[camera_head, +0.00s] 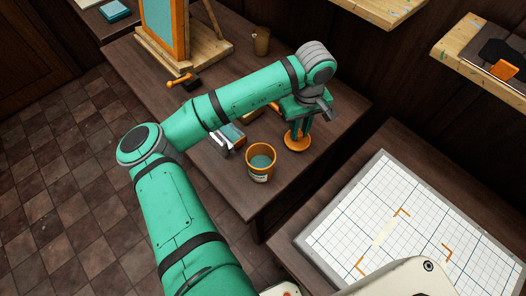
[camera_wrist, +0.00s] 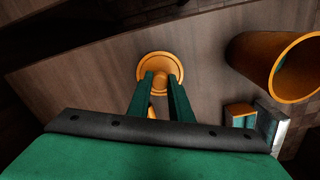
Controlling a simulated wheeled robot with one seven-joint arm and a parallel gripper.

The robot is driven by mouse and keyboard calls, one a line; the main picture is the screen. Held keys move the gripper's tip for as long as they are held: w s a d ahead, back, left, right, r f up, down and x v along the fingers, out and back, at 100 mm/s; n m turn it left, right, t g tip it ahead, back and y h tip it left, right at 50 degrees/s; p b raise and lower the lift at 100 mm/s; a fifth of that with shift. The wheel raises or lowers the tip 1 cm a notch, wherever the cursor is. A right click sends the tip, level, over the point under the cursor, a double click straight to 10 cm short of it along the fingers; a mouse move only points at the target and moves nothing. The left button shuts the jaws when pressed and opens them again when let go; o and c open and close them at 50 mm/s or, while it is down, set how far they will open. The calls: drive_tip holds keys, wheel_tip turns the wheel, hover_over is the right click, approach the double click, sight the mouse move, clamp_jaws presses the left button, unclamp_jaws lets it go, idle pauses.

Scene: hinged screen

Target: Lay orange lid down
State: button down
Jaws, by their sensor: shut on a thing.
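The orange lid (camera_head: 297,143) is a small round disc with its flat face below my gripper, over the dark wooden table near its right side. It also shows in the wrist view (camera_wrist: 158,67), between and beyond the fingertips. My gripper (camera_head: 298,124) points down and is shut on the lid's middle part, with the two green fingers close together. I cannot tell whether the lid touches the table. An open orange tin (camera_head: 261,172) with teal contents stands upright just left of the lid. In the wrist view the tin (camera_wrist: 250,62) is at the right.
A teal screen in an orange frame (camera_head: 165,22) stands on a wooden base at the back. A small brown cup (camera_head: 261,42) and small items lie nearby. A white gridded board (camera_head: 405,225) lies on the right table. Shelves (camera_head: 470,65) hang upper right.

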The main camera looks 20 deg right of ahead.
drive_tip(key=shift+f, duration=0.25)
drive_tip(key=shift+f, duration=0.1)
drive_tip(key=c, duration=1.5)
unclamp_jaws()
wheel_tip(320, 180, up, 11)
drive_tip(key=shift+f, duration=0.1)
